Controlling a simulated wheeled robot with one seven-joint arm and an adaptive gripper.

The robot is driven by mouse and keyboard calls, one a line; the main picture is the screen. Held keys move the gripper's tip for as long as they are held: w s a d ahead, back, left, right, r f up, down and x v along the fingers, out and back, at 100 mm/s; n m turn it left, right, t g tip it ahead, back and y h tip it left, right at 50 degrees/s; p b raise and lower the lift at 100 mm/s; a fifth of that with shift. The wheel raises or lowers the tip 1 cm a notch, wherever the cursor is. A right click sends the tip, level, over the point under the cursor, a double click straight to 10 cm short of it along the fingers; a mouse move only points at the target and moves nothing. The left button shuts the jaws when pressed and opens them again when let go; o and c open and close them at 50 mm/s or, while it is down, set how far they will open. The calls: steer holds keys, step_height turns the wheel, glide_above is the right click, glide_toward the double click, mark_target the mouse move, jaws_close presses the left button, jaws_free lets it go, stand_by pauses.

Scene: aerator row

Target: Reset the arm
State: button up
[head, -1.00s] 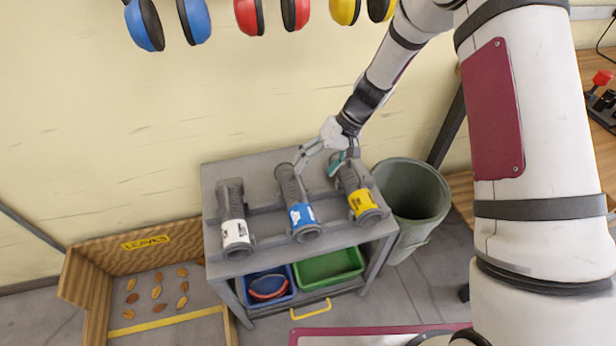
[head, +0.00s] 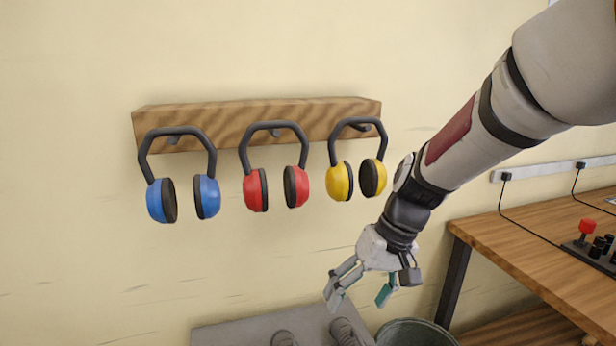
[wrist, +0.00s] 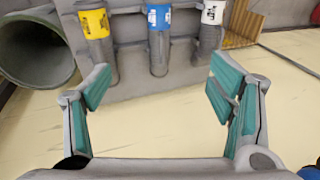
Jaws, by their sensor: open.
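My gripper (head: 358,292) is open and empty in the head view. It hangs in front of the wall, below the yellow ear defenders and above the grey stand (head: 225,335). In the wrist view my gripper (wrist: 158,88) has its teal finger pads wide apart with nothing between them. Beyond the fingers stand a yellow-banded tube (wrist: 94,25), a blue-banded tube (wrist: 159,18) and a white-banded tube (wrist: 213,14), side by side and apart from the fingers. In the head view only the tops of two dark tubes show at the bottom edge.
Blue (head: 207,196), red (head: 254,190) and yellow (head: 339,181) ear defenders hang from a wooden rack (head: 230,115). A bin (head: 415,333) stands at the bottom. A wooden workbench (head: 530,255) with a red-knobbed control (head: 587,227) is at right.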

steer(key=s+d+r+m+t+h, duration=0.1)
steer(key=s+d+r, duration=0.2)
steer(key=s, duration=0.4)
steer(key=s+d+r+m+t+h+p, duration=0.1)
steer(key=s+d+r, duration=0.3)
steer(key=s, duration=0.3)
steer(key=s+d+r+t+h, duration=0.1)
steer(key=s+d+r+t, duration=0.1)
steer(key=s, duration=0.6)
step_height(320, 180, up, 2)
steer(key=shift+d+r+m+h, duration=0.1)
steer(key=shift+d+m+h, duration=0.3)
steer(key=shift+d, duration=0.25)
